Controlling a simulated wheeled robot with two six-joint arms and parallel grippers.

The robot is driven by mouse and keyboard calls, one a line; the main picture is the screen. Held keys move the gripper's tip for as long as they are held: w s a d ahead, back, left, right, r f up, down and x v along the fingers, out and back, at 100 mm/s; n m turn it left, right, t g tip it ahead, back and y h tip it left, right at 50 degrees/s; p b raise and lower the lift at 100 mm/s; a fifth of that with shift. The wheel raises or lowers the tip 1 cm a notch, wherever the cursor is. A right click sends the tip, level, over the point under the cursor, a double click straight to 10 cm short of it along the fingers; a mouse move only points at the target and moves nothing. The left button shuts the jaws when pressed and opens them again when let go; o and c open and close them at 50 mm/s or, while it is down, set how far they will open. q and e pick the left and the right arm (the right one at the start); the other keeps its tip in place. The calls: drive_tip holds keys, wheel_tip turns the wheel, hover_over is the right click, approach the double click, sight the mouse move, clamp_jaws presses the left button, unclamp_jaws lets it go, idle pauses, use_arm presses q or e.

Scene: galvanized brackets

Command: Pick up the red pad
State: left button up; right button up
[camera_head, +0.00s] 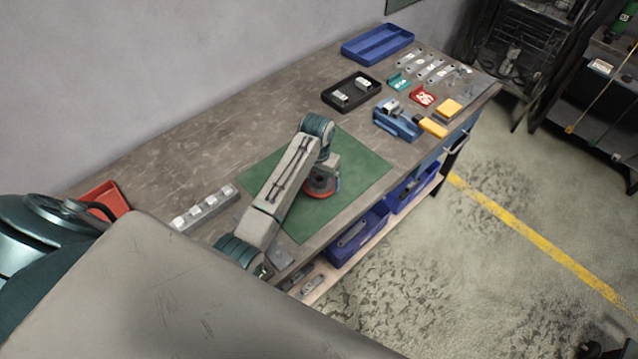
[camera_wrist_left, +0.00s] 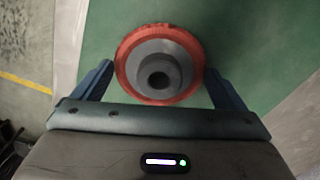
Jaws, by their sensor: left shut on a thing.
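The red pad (camera_head: 323,194) is a round disc with a red rim and a grey hub with a dark centre hole. It is at the green mat (camera_head: 358,168) on the workbench, partly hidden under my left gripper (camera_head: 322,178) in the head view. In the left wrist view the red pad (camera_wrist_left: 124,64) sits between the two blue fingers of my left gripper (camera_wrist_left: 160,72), which is shut on it. I cannot tell whether the pad touches the mat. My right gripper is not in view.
A grey block row (camera_head: 204,206) and a red bin (camera_head: 107,199) are at the left. A black tray (camera_head: 334,101), a blue tray (camera_head: 379,44), a blue fixture (camera_head: 396,124) and yellow blocks (camera_head: 448,108) stand toward the far end. Blue bins (camera_head: 361,236) are on the shelf below.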

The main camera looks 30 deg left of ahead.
use_arm(q)
drive_tip(key=s+d+b, duration=0.1)
drive_tip(key=s, duration=0.2)
drive_tip(key=s+d+r+b, duration=0.1)
drive_tip(key=s, duration=0.2)
drive_tip(key=s+d+r+b, duration=0.1)
drive_tip(key=s, duration=0.3)
drive_tip(key=shift+d+b, duration=0.35)
drive_tip(key=shift+b, duration=0.05)
drive_tip(key=s, duration=0.1)
drive_tip(key=s+d, duration=0.1)
drive_tip(key=s+p, duration=0.1)
drive_tip(key=s, duration=0.1)
drive_tip(key=shift+d+r, duration=0.2)
drive_tip(key=shift+r, duration=0.2)
drive_tip(key=shift+s+d, duration=0.15)
drive_tip(key=shift+s, duration=0.4)
